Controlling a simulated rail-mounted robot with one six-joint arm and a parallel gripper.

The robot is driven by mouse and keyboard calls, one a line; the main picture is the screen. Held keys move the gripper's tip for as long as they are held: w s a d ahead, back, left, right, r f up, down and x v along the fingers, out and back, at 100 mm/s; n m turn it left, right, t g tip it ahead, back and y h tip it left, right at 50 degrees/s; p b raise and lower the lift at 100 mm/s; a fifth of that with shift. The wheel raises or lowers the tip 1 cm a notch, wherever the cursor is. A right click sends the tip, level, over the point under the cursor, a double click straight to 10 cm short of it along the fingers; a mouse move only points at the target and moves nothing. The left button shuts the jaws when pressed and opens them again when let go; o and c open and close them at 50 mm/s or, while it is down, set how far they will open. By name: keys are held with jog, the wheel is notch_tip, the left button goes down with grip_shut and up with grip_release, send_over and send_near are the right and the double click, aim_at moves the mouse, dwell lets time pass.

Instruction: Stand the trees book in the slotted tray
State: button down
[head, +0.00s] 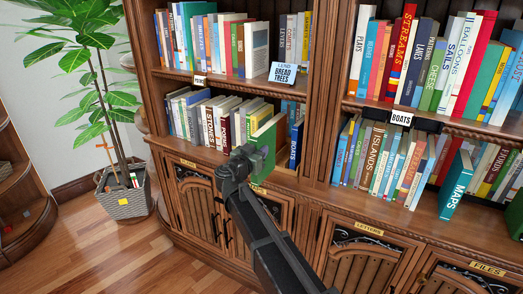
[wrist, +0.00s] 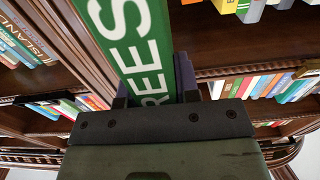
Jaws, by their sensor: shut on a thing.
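My gripper (head: 252,160) is shut on the green trees book (head: 268,136), which stands up from the jaws in front of the lower left shelf. In the wrist view the book (wrist: 138,45) fills the middle, with the white letters "REES" on its green cover. The dark gripper (wrist: 155,98) has a finger on each side of it. I cannot clearly make out the slotted tray; a pale wooden edge (head: 286,172) shows just right of the book on the shelf.
A card (head: 287,74) reading "LEND BREAD TREES" hangs on the upper left shelf. Books (head: 215,118) fill the shelf left of my gripper, and a boats book (head: 296,144) stands close on its right. A teal maps book (head: 456,187) stands at the right. A potted plant (head: 124,193) is at left.

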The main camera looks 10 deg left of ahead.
aim_at(271, 149)
jog(key=shift+x, duration=10)
notch_tip(271, 149, down, 4)
jog(key=b, duration=0.4)
jog(key=shift+f, duration=0.25)
jog(key=c, duration=0.8)
grip_release()
jog(key=v, duration=1)
jog(key=shift+s+a+r, duration=0.1)
jog(key=shift+s, duration=0.3)
